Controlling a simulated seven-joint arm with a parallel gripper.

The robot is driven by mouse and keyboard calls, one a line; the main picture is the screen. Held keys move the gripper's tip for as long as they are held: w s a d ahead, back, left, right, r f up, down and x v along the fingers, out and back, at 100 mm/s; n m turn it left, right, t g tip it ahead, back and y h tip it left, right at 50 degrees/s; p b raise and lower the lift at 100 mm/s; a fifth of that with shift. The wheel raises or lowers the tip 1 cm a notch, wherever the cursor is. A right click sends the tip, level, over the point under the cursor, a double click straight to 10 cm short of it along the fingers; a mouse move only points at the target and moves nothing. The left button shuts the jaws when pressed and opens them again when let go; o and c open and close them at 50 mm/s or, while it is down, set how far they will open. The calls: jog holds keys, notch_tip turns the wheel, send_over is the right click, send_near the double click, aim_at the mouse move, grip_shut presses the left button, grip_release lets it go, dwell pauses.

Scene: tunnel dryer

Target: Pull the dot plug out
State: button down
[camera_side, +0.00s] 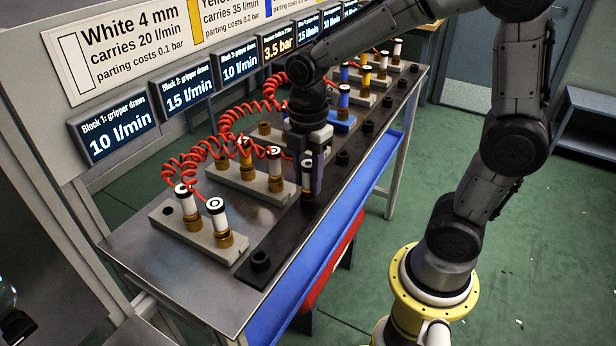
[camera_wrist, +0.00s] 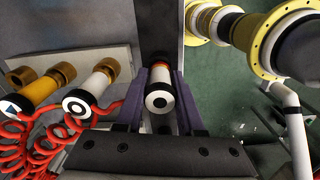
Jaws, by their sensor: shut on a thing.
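My gripper (camera_side: 313,180) is above the dark rail (camera_side: 276,240). It is shut on a white plug, its upright body between the fingers in the side view (camera_side: 307,177). In the wrist view this plug (camera_wrist: 160,101) shows a black dot on its white end face, and my gripper (camera_wrist: 160,110) has a finger on each side. A brass-coloured collar (camera_wrist: 171,70) shows at its lower end, at the rail. I cannot tell whether it is seated in a socket or just clear of it.
Coiled red hoses (camera_side: 208,152) run close to my gripper's left. More blocks with plugs line the bench. Empty dark sockets (camera_side: 260,260) stand along the rail.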

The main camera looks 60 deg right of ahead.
aim_at(308, 163)
jog(key=shift+r, duration=0.25)
dwell(0.3)
jog(key=shift+r, duration=0.9)
jog(key=shift+r, duration=2.05)
